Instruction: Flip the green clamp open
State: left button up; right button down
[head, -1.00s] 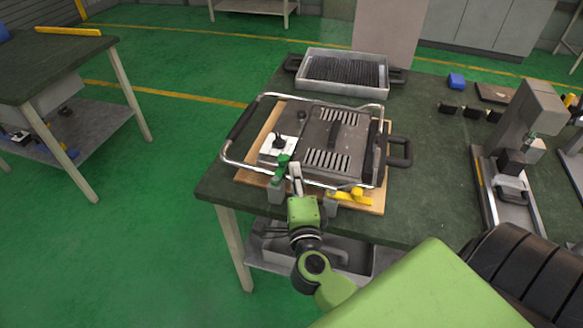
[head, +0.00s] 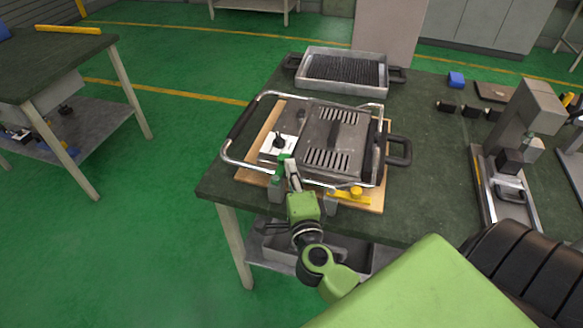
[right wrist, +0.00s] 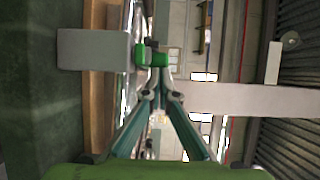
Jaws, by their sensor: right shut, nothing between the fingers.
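The green clamp (head: 277,178) is at the front left edge of the wooden board (head: 368,204), beside the metal press-like appliance (head: 335,135). Its green handle stands up in the head view, and green parts show in the right wrist view (right wrist: 143,55). My right gripper (head: 290,167) is just right of the clamp handle, with its fingers shut and empty. In the right wrist view its fingertips (right wrist: 160,72) are at the green part, touching or very close; I cannot tell which. The left gripper is not in view.
A yellow clamp (head: 350,194) sits on the board's front edge, right of my gripper. A metal tray (head: 312,82) stands behind the appliance. A grey press-like device (head: 530,120) stands on the right of the dark table. The table between is mostly clear.

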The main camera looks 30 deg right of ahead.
aim_at(279, 161)
jog(key=shift+w+n+y+p, duration=0.1)
jog(key=shift+n+y+p, duration=0.3)
jog(key=shift+y, duration=0.2)
jog(key=shift+w+r+n+t+y+p, duration=0.15)
jog(key=shift+w+n+t+y+p, duration=0.1)
jog(key=shift+n+t+y+p, duration=0.4)
jog(key=shift+w+y+p, duration=0.3)
jog(key=shift+y+p, duration=0.05)
jog(key=shift+p, duration=0.3)
jog(key=shift+w+a+r+p, duration=0.1)
jog(key=shift+w+p, duration=0.15)
jog(key=shift+p, duration=0.3)
jog(key=shift+w+a+f+p, duration=0.1)
jog(key=shift+w+f+p, duration=0.1)
jog(key=shift+w+p, duration=0.35)
jog(key=shift+w+a, duration=0.2)
jog(key=shift+a, duration=0.1)
jog(key=shift+w+f+n+y, duration=0.1)
jog(key=shift+n+y, duration=0.25)
jog(key=shift+y, duration=0.15)
jog(key=shift+a, duration=0.1)
